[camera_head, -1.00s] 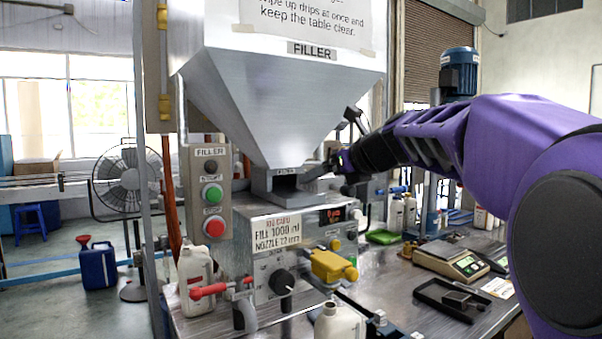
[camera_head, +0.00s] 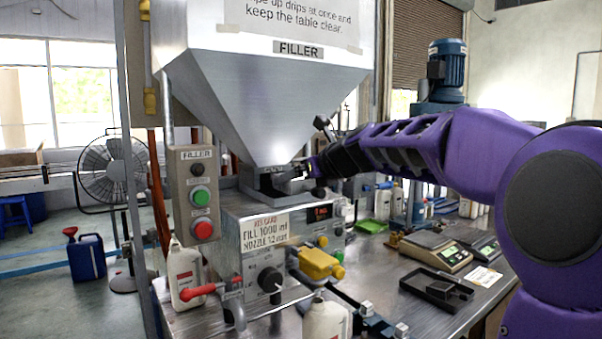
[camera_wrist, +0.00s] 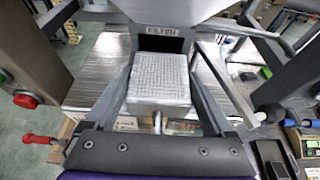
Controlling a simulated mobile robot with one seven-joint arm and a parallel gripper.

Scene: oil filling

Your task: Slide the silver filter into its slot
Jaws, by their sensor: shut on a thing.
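The silver filter (camera_wrist: 158,78), a flat block with a fine mesh top, is in my gripper (camera_wrist: 160,100) in the wrist view. The fingers close on its two sides, and a small handle points back toward the palm. The dark slot (camera_wrist: 160,44) opens just ahead of it, under the filter label. The filter lies level and lined up with the opening; I cannot tell whether its front edge is inside. In the head view my gripper (camera_head: 308,170) is at the slot housing (camera_head: 262,184) below the hopper, and the filter (camera_head: 290,186) is partly hidden at the mouth.
The steel hopper (camera_head: 265,95) stands above the slot. A control box (camera_head: 195,195) with green and red buttons is at the left. The filler body (camera_head: 262,240), a yellow valve (camera_head: 320,262) and a white bottle (camera_head: 325,320) are below. Scales (camera_head: 436,251) and a black tray (camera_head: 437,290) lie on the right.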

